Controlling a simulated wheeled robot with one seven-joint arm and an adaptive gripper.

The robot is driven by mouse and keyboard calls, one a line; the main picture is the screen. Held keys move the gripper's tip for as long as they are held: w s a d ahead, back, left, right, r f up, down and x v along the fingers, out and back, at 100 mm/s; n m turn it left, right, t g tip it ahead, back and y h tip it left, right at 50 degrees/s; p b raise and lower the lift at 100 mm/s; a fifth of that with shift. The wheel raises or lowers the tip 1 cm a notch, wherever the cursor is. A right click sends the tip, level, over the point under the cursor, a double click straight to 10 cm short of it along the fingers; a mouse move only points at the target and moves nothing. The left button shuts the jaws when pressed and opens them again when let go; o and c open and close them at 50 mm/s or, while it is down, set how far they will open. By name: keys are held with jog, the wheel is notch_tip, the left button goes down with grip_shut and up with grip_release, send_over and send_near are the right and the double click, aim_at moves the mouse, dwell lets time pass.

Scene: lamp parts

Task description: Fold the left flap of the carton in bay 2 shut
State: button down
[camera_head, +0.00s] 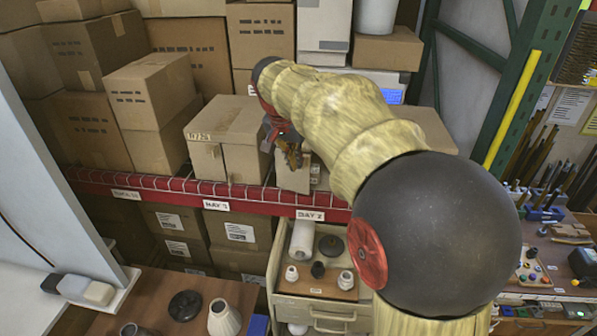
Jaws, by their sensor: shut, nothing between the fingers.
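The bay 2 label (310,215) is on the red shelf edge. Above it stands a tan carton (292,177), mostly hidden behind my arm; a front panel shows. I cannot tell its left flap apart or whether that flap is up or folded. My gripper (294,158) is dark with orange-brown parts and points down at the carton's upper left. It is shut with nothing in it. I cannot tell whether it touches the carton.
A closed carton (228,130) stands close on the left, with stacked cartons (150,95) beyond it. Another carton part (430,128) shows right of my arm. A green rack post (520,80) rises at right. Below are a drawer cabinet (335,310) and a table with lamp parts (225,318).

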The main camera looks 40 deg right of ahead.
jog(key=a+r+p, duration=0.1)
jog(key=a+r, duration=0.2)
jog(key=w+d+f+p, duration=0.2)
jog(key=d+f, duration=0.4)
jog(key=f, duration=0.3)
jog(key=shift+w+d+f+n, duration=0.3)
jog(key=shift+w+d, duration=0.1)
jog(key=shift+w, duration=0.45)
